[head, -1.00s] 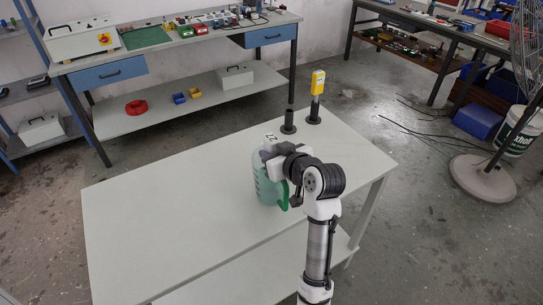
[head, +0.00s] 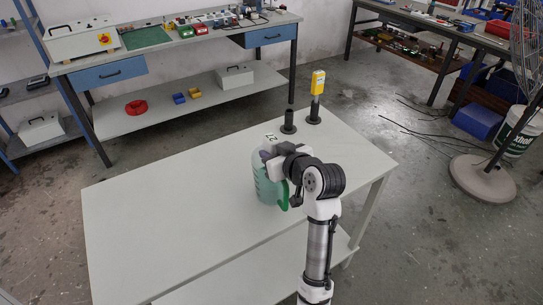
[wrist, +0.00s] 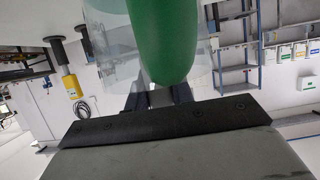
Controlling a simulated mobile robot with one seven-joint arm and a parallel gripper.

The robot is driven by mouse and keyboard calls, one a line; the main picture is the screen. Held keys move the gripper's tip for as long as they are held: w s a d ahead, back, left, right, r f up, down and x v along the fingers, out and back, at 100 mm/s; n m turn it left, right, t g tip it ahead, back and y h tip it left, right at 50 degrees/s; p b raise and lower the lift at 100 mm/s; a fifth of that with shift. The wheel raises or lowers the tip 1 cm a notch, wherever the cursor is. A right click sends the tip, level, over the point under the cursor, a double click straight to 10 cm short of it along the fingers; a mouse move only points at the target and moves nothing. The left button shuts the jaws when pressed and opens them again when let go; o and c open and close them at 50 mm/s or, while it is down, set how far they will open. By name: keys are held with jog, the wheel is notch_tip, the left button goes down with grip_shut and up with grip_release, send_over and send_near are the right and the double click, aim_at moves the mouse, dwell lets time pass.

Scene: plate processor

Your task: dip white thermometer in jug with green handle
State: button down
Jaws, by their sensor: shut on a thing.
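The jug (head: 262,185) is translucent and greenish with a green handle (head: 283,197). It stands upright on the white table. The handle (wrist: 163,40) fills the upper middle of the wrist view, with the clear jug wall (wrist: 108,12) beside it. My gripper (head: 268,151) is at the top of the jug. The white thermometer (head: 270,138) shows as a small white block with dark marks just above the gripper, and my gripper is shut on it. Its lower part is hidden behind the gripper and jug, so I cannot see how deep it sits. The fingers (wrist: 160,96) are partly covered by the handle.
A yellow thermometer (head: 318,83) stands in a black holder (head: 313,115). An empty black holder (head: 289,124) is to its left. The left part of the white table (head: 160,210) is clear. A workbench (head: 190,42) stands behind, and a fan (head: 482,180) is at right.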

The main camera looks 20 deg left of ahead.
aim_at(272, 138)
notch_tip(272, 138, up, 8)
jog(key=p, duration=0.6)
jog(key=shift+r, duration=0.1)
notch_tip(272, 138, up, 11)
dwell(0.9)
dwell(0.5)
